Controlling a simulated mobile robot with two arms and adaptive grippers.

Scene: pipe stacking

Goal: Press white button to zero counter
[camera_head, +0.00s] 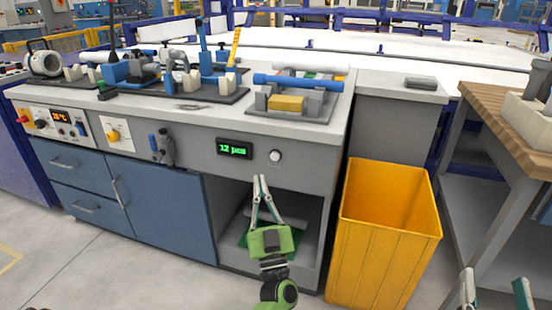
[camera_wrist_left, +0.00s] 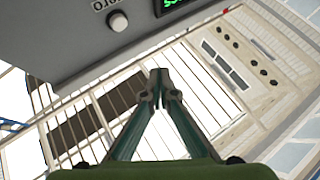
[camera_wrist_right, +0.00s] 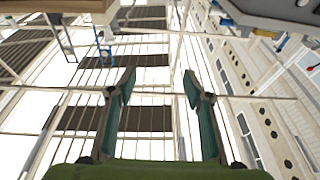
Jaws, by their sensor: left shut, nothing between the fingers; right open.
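The white round button (camera_head: 275,156) sits on the grey front panel of the workbench, right of the counter display (camera_head: 234,149), which reads "12 pcs" in green. My left gripper (camera_head: 261,179) is shut and empty, just below and slightly left of the button in the head view, apart from it. In the left wrist view the button (camera_wrist_left: 118,21) is up and left of the shut fingertips (camera_wrist_left: 160,76), with part of the display (camera_wrist_left: 172,5) at the top edge. My right gripper (camera_head: 494,282) is open and empty at the lower right; its spread fingers (camera_wrist_right: 158,85) show in the right wrist view.
A yellow bin (camera_head: 385,235) stands right of the bench, near my left gripper. A wooden-topped table (camera_head: 505,120) is at the right. Blue drawers (camera_head: 130,190) and an open shelf are under the bench. Fixtures with pipes (camera_head: 290,82) stand on top.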

